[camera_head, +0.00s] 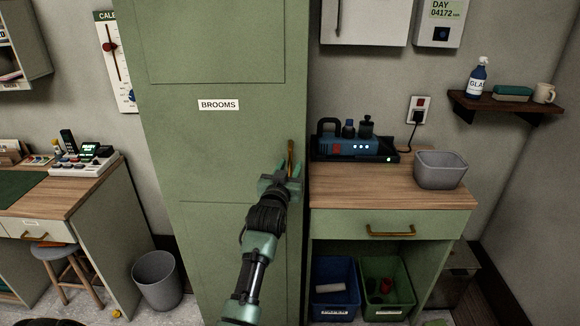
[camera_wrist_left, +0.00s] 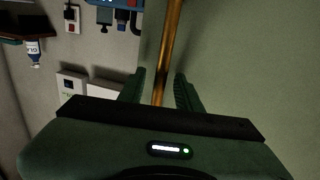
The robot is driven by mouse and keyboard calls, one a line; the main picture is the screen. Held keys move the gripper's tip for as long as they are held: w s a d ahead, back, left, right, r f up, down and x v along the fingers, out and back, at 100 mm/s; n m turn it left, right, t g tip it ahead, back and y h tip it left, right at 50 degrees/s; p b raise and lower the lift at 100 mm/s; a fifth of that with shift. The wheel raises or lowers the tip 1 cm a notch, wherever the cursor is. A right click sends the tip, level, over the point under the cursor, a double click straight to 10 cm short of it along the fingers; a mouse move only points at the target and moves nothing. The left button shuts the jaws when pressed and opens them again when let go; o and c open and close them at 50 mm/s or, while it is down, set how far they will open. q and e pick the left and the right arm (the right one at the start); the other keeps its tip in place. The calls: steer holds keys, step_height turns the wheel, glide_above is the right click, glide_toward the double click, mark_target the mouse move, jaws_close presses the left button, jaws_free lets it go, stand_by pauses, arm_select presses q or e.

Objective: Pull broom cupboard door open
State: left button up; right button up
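The tall green broom cupboard (camera_head: 225,150) stands in the middle of the head view with a "BROOMS" label (camera_head: 218,104) on its door. The door looks shut. A vertical brass handle (camera_head: 291,150) sits near the door's right edge. My left gripper (camera_head: 290,170) is at this handle. In the left wrist view the handle (camera_wrist_left: 170,45) passes between the two fingers (camera_wrist_left: 161,85), with a gap showing on each side. The gripper is open and hides the lower part of the handle. My right gripper is in neither view.
On the right, a bench (camera_head: 452,193) holds a blue charger unit and a grey bin (camera_head: 440,168), with blue and green crates below. On the left are a desk (camera_head: 75,195), a stool (camera_head: 68,258) and a grey waste bin (camera_head: 157,278) close to the cupboard's foot.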

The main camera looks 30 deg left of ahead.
arm_select(q)
steer(key=shift+w, duration=0.15)
jaws_close()
stand_by(1.4)
